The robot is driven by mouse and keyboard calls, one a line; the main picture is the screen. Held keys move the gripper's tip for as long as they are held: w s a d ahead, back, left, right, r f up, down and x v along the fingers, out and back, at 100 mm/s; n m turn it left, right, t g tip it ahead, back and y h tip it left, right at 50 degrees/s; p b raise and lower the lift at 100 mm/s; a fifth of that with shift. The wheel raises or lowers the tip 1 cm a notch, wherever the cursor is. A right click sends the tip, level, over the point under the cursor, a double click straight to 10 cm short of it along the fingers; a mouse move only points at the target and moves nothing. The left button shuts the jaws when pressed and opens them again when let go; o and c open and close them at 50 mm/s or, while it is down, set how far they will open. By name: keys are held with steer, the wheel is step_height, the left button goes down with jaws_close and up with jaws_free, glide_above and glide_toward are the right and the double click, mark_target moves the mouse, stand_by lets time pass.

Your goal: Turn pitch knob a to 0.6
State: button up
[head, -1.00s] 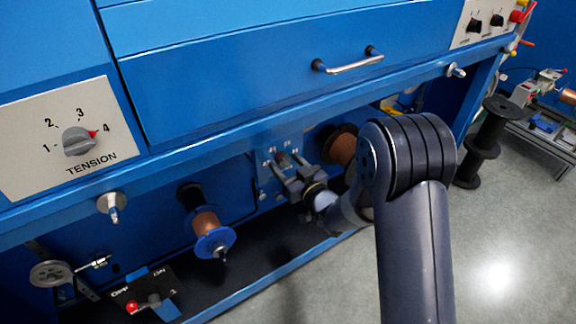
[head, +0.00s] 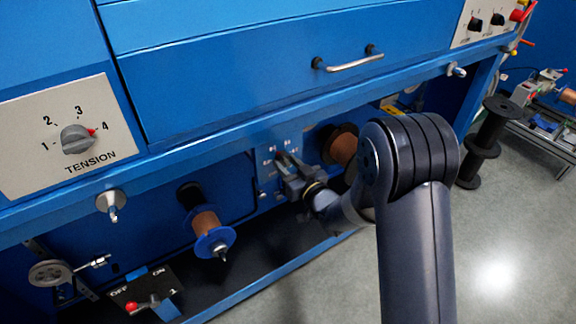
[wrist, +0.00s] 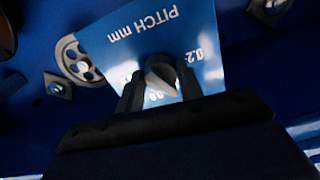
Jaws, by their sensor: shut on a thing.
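My gripper (wrist: 160,84) is shut on the knob, one dark finger on each side. The mark 0.2 shows right of the knob; other marks are partly covered by the fingers. The knob's exact setting cannot be told. In the head view my gripper (head: 284,164) is at the small dial plate (head: 267,165) under the drawer, and the knob is hidden behind it.
A larger TENSION knob (head: 77,139) sits on a panel at left. Copper spools (head: 207,225) and (head: 342,148) flank the gripper. The table's blue front rail (head: 240,135) runs above my wrist. Open floor lies at right.

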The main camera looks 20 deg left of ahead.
steer(key=m+b, duration=0.1)
steer(key=m, duration=0.9)
steer(key=shift+s+m, duration=0.1)
steer(key=shift+m, duration=0.2)
stand_by(0.5)
steer(key=o, duration=1)
steer(key=v, duration=1)
steer(key=shift+s+d+p, duration=0.2)
steer(key=shift+d+p, duration=0.05)
steer(key=shift+p, duration=0.2)
